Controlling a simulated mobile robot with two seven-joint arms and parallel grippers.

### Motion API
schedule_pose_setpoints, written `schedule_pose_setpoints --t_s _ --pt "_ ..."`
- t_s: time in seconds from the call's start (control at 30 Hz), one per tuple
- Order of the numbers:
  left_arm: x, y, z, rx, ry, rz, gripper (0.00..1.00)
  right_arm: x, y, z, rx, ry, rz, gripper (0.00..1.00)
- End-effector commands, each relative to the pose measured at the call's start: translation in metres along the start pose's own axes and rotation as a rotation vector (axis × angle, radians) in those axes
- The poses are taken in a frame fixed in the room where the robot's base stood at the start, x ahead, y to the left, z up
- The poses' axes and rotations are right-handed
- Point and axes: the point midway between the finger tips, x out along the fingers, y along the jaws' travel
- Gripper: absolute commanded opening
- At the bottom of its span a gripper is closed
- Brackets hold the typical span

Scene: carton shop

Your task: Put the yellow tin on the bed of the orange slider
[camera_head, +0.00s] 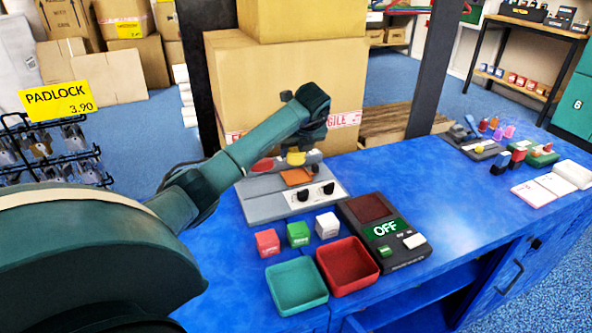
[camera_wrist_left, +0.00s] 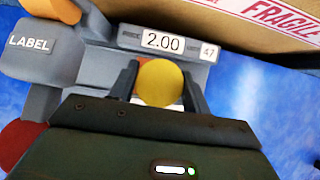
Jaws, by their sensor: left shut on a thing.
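My left gripper (camera_head: 299,146) is shut on the yellow tin (camera_head: 295,158). In the left wrist view the round top of the yellow tin (camera_wrist_left: 160,82) shows between the two dark fingers. The gripper points down over the grey machine (camera_head: 262,207). A flat orange slider bed (camera_head: 297,177) lies on that machine, just below the tin in the head view. The tin looks held above the bed, but the exact gap is hard to tell. My right gripper is not in view.
Red, green and white cubes (camera_head: 299,234) stand in front of the machine. A teal tray (camera_head: 297,286), a red tray (camera_head: 346,264) and a dark device reading OFF (camera_head: 385,232) are nearer. A large carton (camera_head: 285,85) stands behind.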

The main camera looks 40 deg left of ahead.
Motion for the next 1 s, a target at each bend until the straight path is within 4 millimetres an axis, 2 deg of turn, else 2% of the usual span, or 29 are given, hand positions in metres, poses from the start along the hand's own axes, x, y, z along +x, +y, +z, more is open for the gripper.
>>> schedule_pose_setpoints --t_s 0.43,0.63,0.67,0.7,0.77,1.0 --pt "0.043 -0.001 -0.026 0.003 0.002 -0.002 0.23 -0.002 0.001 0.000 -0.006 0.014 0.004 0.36" --pt "0.045 0.000 -0.026 0.002 0.000 -0.003 0.23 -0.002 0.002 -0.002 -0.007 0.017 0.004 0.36" --pt "0.045 0.000 -0.026 0.002 0.000 -0.002 0.48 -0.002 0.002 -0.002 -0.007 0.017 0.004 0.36" --pt "0.045 0.000 -0.026 0.002 0.000 -0.002 0.52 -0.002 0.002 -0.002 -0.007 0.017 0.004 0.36" --pt "0.045 0.000 -0.026 0.003 0.000 -0.002 0.56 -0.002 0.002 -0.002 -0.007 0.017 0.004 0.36" --pt "0.044 0.000 -0.026 0.003 0.000 -0.003 0.56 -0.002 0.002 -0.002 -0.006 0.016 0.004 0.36"
